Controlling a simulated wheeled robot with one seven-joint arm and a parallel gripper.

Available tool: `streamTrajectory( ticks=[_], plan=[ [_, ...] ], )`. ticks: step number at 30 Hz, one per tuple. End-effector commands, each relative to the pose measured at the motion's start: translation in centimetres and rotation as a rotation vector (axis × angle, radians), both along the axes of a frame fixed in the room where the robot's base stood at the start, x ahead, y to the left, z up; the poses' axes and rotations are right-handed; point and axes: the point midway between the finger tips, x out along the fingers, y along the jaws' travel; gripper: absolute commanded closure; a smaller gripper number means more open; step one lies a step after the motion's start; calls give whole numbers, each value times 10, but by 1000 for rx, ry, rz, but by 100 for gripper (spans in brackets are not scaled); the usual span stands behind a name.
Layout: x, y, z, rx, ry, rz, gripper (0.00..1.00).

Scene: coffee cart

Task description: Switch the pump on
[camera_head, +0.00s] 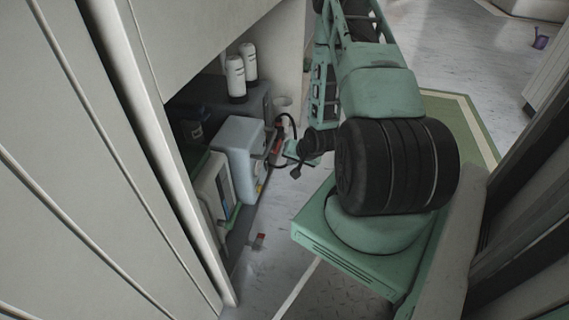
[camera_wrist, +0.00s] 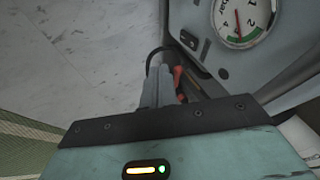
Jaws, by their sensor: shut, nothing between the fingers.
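My gripper (camera_head: 292,157) is at the front of a grey box-shaped machine (camera_head: 238,143) in the head view, and its fingers are shut and empty. A small red part (camera_wrist: 178,79), perhaps the pump switch, shows just right of the fingers. The fingers partly hide it, so I cannot tell its position or whether they touch it. A round pressure gauge (camera_wrist: 240,20) with a red needle sits above and to the right.
Two white bottles (camera_head: 236,78) stand on top of the dark unit behind the machine. A white device with a screen (camera_head: 218,190) stands nearer. A black cable (camera_head: 291,124) loops near my gripper. A tall pale panel (camera_head: 100,150) closes the left side. Open floor (camera_head: 285,215) lies below.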

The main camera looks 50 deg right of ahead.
Motion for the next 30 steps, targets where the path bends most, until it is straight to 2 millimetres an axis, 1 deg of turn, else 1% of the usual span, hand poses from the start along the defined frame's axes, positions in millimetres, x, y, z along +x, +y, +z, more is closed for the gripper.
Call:
streamTrajectory(
  ticks=[1,3,9,13,15,21,30],
  plan=[
    [5,-1,-13,1,0,2,100],
    [13,-3,-25,1,0,3,100],
    [36,-10,-60,-1,0,3,100],
    [50,-13,-78,0,0,2,100],
    [63,-6,-76,-2,-2,7,100],
    [80,0,-76,-1,-1,2,100],
    [83,2,-74,1,1,2,100]
  ],
)
